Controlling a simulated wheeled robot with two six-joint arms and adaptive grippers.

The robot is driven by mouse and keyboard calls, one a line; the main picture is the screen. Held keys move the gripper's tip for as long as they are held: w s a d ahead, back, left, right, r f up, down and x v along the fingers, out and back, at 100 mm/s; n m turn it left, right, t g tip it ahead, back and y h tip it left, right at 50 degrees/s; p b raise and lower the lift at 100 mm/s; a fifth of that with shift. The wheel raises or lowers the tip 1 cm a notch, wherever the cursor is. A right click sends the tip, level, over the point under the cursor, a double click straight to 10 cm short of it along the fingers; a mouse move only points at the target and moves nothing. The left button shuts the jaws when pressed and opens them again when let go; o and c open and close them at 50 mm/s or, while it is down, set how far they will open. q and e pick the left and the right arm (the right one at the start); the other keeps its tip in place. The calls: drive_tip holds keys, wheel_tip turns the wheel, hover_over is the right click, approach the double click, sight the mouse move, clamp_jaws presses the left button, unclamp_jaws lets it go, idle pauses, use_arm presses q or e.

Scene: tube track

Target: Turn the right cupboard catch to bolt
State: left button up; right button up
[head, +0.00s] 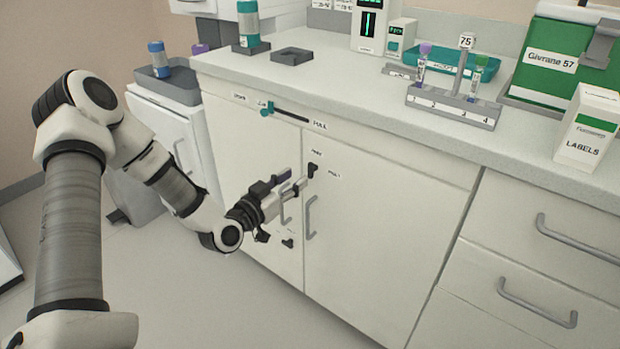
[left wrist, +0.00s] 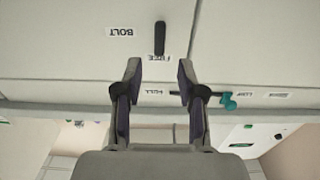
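The right cupboard catch (head: 312,169) is a small black lever near the top left corner of the right cupboard door (head: 385,225). In the left wrist view, which is upside down, the catch (left wrist: 160,38) points along toward the FREE label (left wrist: 157,58). The BOLT label (left wrist: 126,32) is to one side of it; it also shows in the head view (head: 334,175). My left gripper (head: 291,181) is in front of the cupboard, close to the catch. In the left wrist view its fingers (left wrist: 159,72) are apart and empty, with the catch beyond the tips. My right gripper is out of view.
A slider with a teal knob (head: 267,109) runs along the panel above the doors. Door handles (head: 310,217) are below the catch. Another small black piece (head: 288,242) is lower down. The counter (head: 340,85) above holds a tube rack (head: 450,104) and boxes.

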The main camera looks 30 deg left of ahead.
sight(309, 168)
use_arm(q)
drive_tip(key=w, duration=0.1)
drive_tip(key=w+b, duration=0.1)
drive_tip(key=w, duration=0.3)
drive_tip(key=shift+d+f, duration=0.15)
drive_tip(key=shift+d, duration=0.1)
drive_tip(key=shift+w, duration=0.5)
clamp_jaws()
